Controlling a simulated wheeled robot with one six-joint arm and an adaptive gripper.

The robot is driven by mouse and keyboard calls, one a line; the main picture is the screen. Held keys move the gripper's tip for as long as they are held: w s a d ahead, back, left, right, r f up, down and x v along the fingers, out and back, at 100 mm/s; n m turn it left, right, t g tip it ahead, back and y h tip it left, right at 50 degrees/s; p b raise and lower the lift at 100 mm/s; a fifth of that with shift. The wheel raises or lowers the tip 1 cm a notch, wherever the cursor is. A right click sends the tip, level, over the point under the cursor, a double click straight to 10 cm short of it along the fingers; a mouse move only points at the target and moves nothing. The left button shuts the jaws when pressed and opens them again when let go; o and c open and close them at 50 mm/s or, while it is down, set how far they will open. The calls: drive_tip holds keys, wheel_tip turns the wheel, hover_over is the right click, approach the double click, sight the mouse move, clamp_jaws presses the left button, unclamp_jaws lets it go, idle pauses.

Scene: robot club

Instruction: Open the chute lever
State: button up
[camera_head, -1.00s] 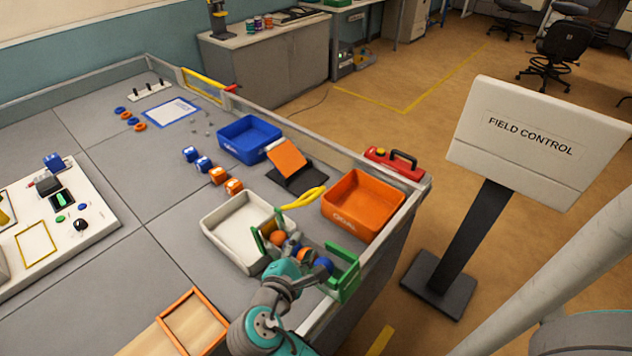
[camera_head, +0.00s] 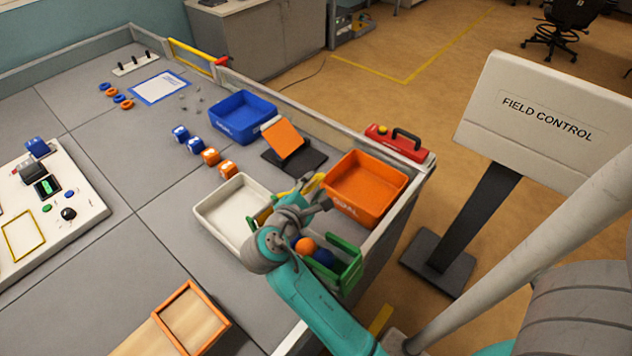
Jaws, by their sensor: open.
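A yellow bar (camera_head: 192,50) with a red end (camera_head: 222,60) sits along the far rim of the table; it may be the chute lever, but I cannot tell for sure. My gripper (camera_head: 318,192) is open at the near right of the table, between the white tray (camera_head: 207,213) and the orange bin (camera_head: 373,172), far from that bar. A curved yellow object (camera_head: 310,184) lies right by the fingers and is partly hidden by them. I cannot tell whether they touch it.
A green crate (camera_head: 352,262) with orange and blue balls lies beside my arm. The table's middle is clear.

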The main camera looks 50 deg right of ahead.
drive_tip(key=shift+x, duration=1.15)
clamp_jaws()
drive_tip(key=shift+f, duration=0.1)
